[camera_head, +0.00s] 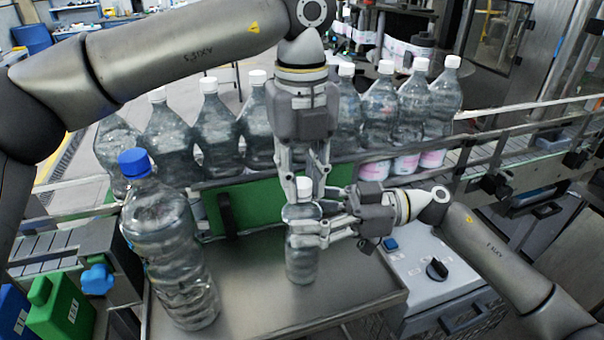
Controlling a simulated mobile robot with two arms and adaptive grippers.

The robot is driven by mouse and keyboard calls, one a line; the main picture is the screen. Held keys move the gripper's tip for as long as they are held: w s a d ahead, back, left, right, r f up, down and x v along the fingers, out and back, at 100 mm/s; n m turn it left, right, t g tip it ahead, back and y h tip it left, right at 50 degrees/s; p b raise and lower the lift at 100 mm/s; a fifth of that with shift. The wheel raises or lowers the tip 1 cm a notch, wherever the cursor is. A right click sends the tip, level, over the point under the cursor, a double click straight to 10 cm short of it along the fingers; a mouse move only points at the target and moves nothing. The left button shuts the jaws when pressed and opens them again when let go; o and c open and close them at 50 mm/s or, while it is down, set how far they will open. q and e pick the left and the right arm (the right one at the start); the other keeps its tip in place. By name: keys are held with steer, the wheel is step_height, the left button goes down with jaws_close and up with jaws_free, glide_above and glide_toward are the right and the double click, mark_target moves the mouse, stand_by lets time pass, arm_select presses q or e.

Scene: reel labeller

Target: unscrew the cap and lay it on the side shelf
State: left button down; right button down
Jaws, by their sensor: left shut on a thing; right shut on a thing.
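A small clear bottle (302,266) with a white cap (304,184) stands upright on a steel worktop (262,300). My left gripper (304,190) points down from above, with its fingers shut on the white cap. The cap is at the bottle's neck; I cannot tell how loose it is. My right gripper (306,230) reaches in from the right and is shut around the upper body of the bottle, hiding part of it. I cannot tell for sure which surface is the side shelf.
A large clear bottle (165,235) with a blue cap stands left on the worktop. Behind, several white-capped bottles line a conveyor (480,140). A control box (425,270) with a black knob is at right. The worktop's front middle is clear.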

arm_select(q)
steer(key=n, duration=0.5)
steer(key=shift+w+r, duration=0.1)
steer(key=shift+w, duration=0.05)
arm_select(e)
steer(key=shift+s+a, duration=0.1)
steer(key=shift+s, duration=0.15)
arm_select(q)
steer(key=n, duration=0.4)
steer(key=shift+a, duration=0.1)
steer(key=shift+r, duration=0.15)
steer(key=shift+r, duration=0.95)
arm_select(e)
steer(key=shift+w, duration=0.1)
arm_select(q)
steer(key=shift+s, duration=0.2)
